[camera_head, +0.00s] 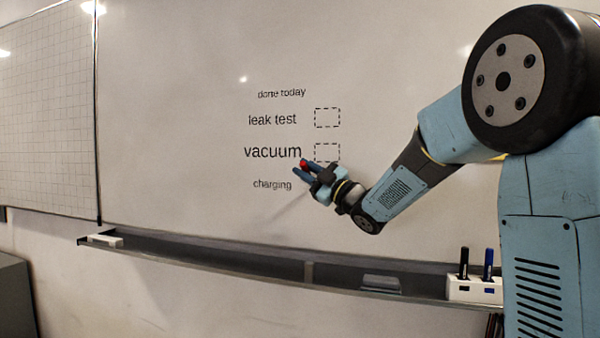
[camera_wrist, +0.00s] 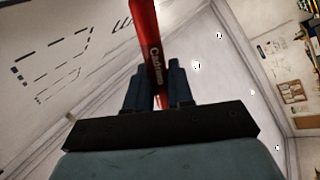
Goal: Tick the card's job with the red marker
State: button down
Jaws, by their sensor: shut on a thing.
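My gripper (camera_head: 308,170) is in front of the whiteboard (camera_head: 190,150), close to the lower right end of the word "vacuum". It is shut on the red marker (camera_wrist: 148,50), which also shows as a small red spot in the head view (camera_head: 303,163). In the wrist view the marker stands up between the two fingers (camera_wrist: 156,92), and its top end runs out of the picture. The board lists "leak test", "vacuum" and "charging" under "done today". Dashed boxes stand beside leak test (camera_head: 327,118) and vacuum (camera_head: 327,152); both look empty where visible. No box for charging is visible beside my arm. No card is seen.
A tray ledge (camera_head: 240,255) runs along the board's bottom. A white holder (camera_head: 474,290) at its right end holds a black marker (camera_head: 464,262) and a blue marker (camera_head: 488,262). A grey eraser-like block (camera_head: 381,284) lies on the ledge. A gridded panel (camera_head: 45,115) is at left.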

jog(key=shift+s+d, duration=1.15)
jog(key=shift+d, duration=2.05)
jog(key=shift+w+a, duration=0.4)
jog(key=shift+a, duration=0.65)
jog(key=shift+w+a, duration=0.4)
jog(key=shift+a, duration=0.7)
jog(key=shift+w+a, duration=0.4)
jog(key=shift+a, duration=0.65)
jog(key=s+a, duration=0.2)
jog(key=s, duration=0.3)
jog(key=shift+s, duration=0.35)
jog(key=shift+s+a, duration=0.1)
jog(key=s, duration=0.1)
jog(key=s+a, duration=0.1)
jog(key=shift+s, duration=0.3)
